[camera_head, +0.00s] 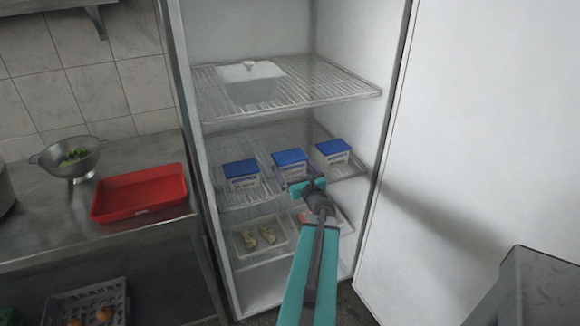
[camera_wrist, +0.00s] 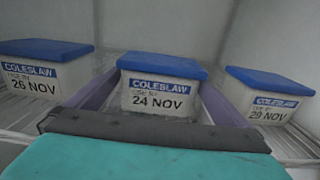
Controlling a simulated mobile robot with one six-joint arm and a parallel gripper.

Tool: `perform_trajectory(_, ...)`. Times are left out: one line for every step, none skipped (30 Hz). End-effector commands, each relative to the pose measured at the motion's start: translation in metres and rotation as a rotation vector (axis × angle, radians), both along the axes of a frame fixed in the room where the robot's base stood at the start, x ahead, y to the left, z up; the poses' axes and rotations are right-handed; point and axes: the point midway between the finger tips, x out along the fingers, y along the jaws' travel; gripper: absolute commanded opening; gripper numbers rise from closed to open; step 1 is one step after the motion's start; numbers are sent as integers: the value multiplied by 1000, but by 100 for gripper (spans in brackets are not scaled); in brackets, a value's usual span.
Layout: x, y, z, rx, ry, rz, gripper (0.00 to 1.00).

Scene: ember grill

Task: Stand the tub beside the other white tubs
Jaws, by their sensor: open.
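Three white tubs with blue lids stand in a row on the middle wire shelf of the open fridge. The left tub (camera_head: 242,176) reads COLESLAW 26 NOV in the wrist view (camera_wrist: 38,82). The middle tub (camera_head: 290,165) reads 24 NOV (camera_wrist: 157,90). The right tub (camera_head: 333,153) reads 29 NOV (camera_wrist: 270,100). My gripper (camera_head: 300,182) is at the middle tub, open, with one purple finger along each side of it in the wrist view (camera_wrist: 160,92). Whether the fingers touch the tub, I cannot tell. The tub appears upright on the shelf.
A clear lidded container (camera_head: 250,85) sits on the upper shelf (camera_head: 330,85). A tray with food (camera_head: 258,238) is on the lower shelf, under my arm. The fridge door (camera_head: 470,150) stands open at right. A red tray (camera_head: 140,193) and a colander (camera_head: 75,158) are on the left counter.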

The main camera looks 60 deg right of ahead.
Motion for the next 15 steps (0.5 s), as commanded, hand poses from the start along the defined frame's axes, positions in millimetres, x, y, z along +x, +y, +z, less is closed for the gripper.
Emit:
perform_trajectory(-5, 5, -1, 0, 0, -1, 100)
perform_trajectory(-8, 7, -1, 0, 0, -1, 100)
perform_trajectory(-11, 9, -1, 0, 0, -1, 100)
perform_trajectory(-14, 11, -1, 0, 0, -1, 100)
perform_trajectory(-16, 13, -1, 1, 1, -1, 100)
perform_trajectory(-19, 15, -1, 0, 0, -1, 100)
perform_trajectory(-21, 17, -1, 0, 0, -1, 100)
perform_trajectory(-23, 18, -1, 0, 0, 0, 100)
perform_trajectory(-26, 20, -1, 0, 0, 0, 100)
perform_trajectory(-28, 21, -1, 0, 0, 0, 100)
perform_trajectory(-29, 23, -1, 0, 0, 0, 100)
perform_trajectory(-31, 24, -1, 1, -1, -1, 100)
perform_trajectory(-32, 25, 0, 1, -1, -1, 100)
perform_trajectory(-34, 25, 0, 1, -1, -1, 100)
perform_trajectory(-35, 26, 0, 0, 0, -1, 100)
